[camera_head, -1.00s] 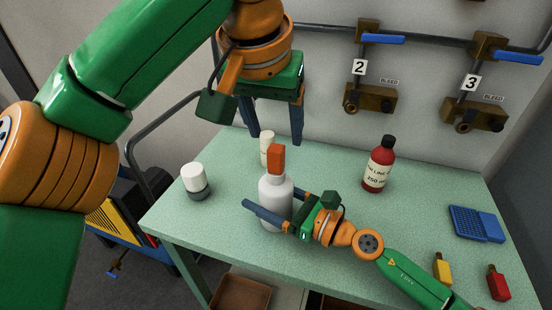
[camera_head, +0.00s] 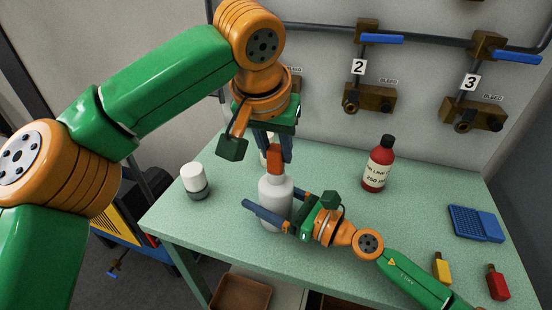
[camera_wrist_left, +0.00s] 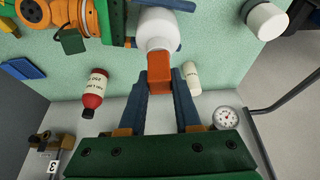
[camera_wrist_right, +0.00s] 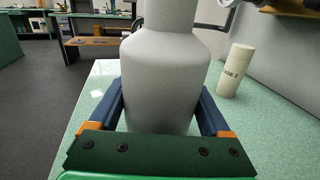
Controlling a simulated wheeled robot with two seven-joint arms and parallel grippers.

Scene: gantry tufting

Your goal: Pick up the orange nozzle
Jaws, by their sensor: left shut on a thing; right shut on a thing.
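The orange nozzle (camera_head: 274,160) sits on top of a white-grey bottle (camera_head: 274,200) that stands upright on the table. My left gripper (camera_head: 273,158) comes down from above, and its fingers are shut on the nozzle. The left wrist view shows the nozzle (camera_wrist_left: 159,72) between the two blue fingertips, with the bottle (camera_wrist_left: 158,30) beyond it. My right gripper (camera_head: 276,208) is shut on the bottle's body from the side. In the right wrist view the bottle (camera_wrist_right: 165,80) fills the space between the fingers, and its top is out of frame.
A white cylinder labelled "CASE 2" (camera_wrist_right: 236,70) stands behind the bottle. A white-capped jar (camera_head: 195,180) is at left, a red labelled bottle (camera_head: 379,165) at right. A blue case (camera_head: 476,223), yellow (camera_head: 442,268) and red (camera_head: 498,283) items lie farther right. Blue-handled valves (camera_head: 381,39) line the wall.

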